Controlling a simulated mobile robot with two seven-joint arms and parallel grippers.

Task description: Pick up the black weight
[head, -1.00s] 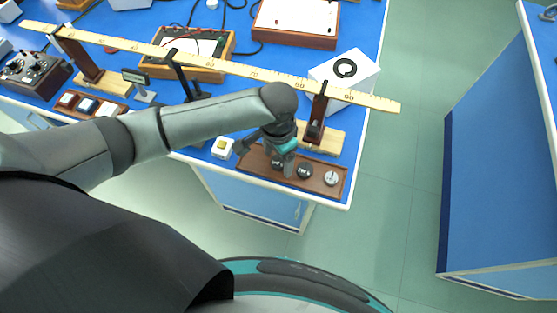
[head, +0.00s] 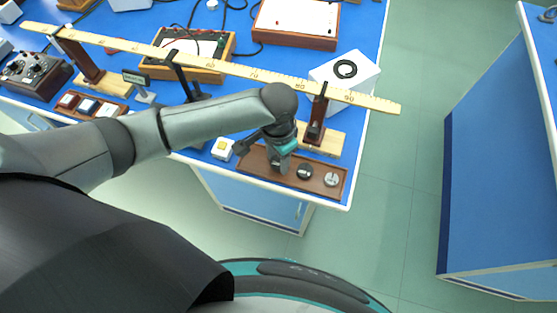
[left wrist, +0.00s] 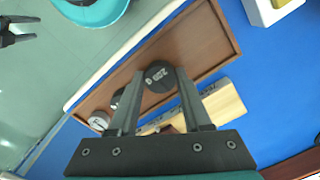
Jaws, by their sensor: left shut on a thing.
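In the head view my left gripper (head: 277,168) reaches down to the tray and mostly hides this weight. Another dark weight (head: 304,171) and a silver weight (head: 331,180) sit further right in the tray, apart from the gripper. My right gripper (left wrist: 35,28) shows at the left wrist view's edge, open and empty.
A long yellow ruler (head: 225,66) on stands runs above the bench behind the tray. A white box with a yellow top (head: 222,148) stands left of the tray. A white block with a black ring (head: 359,78) is behind.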

